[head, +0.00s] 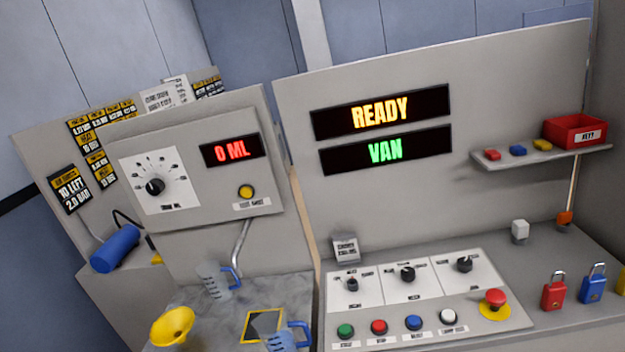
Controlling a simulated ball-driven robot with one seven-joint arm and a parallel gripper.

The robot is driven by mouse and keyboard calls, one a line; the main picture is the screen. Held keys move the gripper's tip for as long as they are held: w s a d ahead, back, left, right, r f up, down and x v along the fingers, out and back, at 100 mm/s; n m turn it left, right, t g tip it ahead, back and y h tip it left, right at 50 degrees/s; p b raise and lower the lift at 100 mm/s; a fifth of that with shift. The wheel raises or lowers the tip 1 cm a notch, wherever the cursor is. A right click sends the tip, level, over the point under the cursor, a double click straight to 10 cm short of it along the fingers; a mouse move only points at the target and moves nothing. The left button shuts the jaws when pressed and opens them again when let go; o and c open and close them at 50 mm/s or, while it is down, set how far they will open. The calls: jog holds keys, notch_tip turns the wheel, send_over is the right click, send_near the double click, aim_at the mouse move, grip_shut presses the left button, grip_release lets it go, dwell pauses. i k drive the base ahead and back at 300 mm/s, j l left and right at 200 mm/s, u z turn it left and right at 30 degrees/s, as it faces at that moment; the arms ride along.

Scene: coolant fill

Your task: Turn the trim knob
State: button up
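A black round knob (155,186) sits on a white dial plate (160,204) on the grey box at the left. Tick marks and small labels fan around its upper side. The small print under it seems to read as a trim label in ML, but it is blurred. To its right a red display (230,150) reads "0 ML", with a yellow button (246,192) below it. Three more black knobs (408,274) are on the sloped console at the lower middle; their labels are too small to read. My gripper is not in view.
Displays read "READY" (380,113) and "VAN" (386,150). The console has several coloured buttons and a red emergency stop (495,298). Blue-handled jugs (217,281) and a yellow funnel (172,326) stand below the box. Padlocks (553,291) and a shelf (540,158) are right. Space before the dial looks clear.

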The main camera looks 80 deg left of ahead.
aim_at(155, 186)
jog(key=u, duration=2.9)
